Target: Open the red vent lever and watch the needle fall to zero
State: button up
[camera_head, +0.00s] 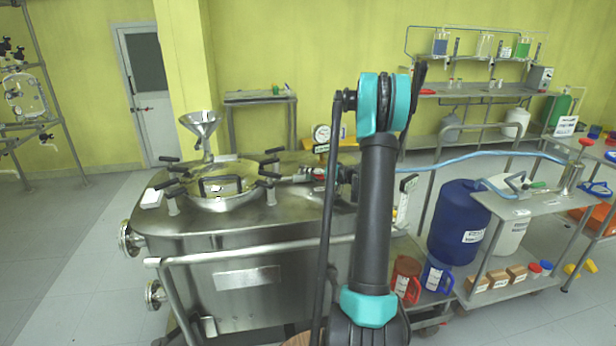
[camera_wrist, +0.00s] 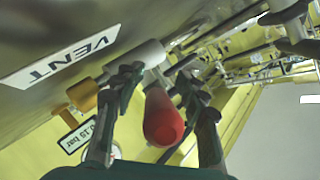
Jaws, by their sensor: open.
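The red vent lever (camera_wrist: 163,120) shows in the wrist view with its rounded end toward the camera. My gripper (camera_wrist: 158,84) is open, with one finger on each side of the lever; I cannot tell whether either touches it. A white VENT label (camera_wrist: 60,58) is on the metal surface beside it. A small tag reading about 0.15 bar (camera_wrist: 77,136) is partly hidden at lower left. In the head view, a round white gauge (camera_head: 321,133) stands above the steel vessel (camera_head: 250,245); its needle is too small to read. My arm partly covers that area.
A metal funnel (camera_head: 200,122) and several black-handled clamps surround the vessel's round lid. A steel rail (camera_head: 255,250) runs along the vessel's front. At right, a cart (camera_head: 535,207) holds a hose beside a blue drum (camera_head: 459,222). Open floor lies at left.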

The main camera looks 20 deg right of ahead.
jog(key=shift+v, duration=4)
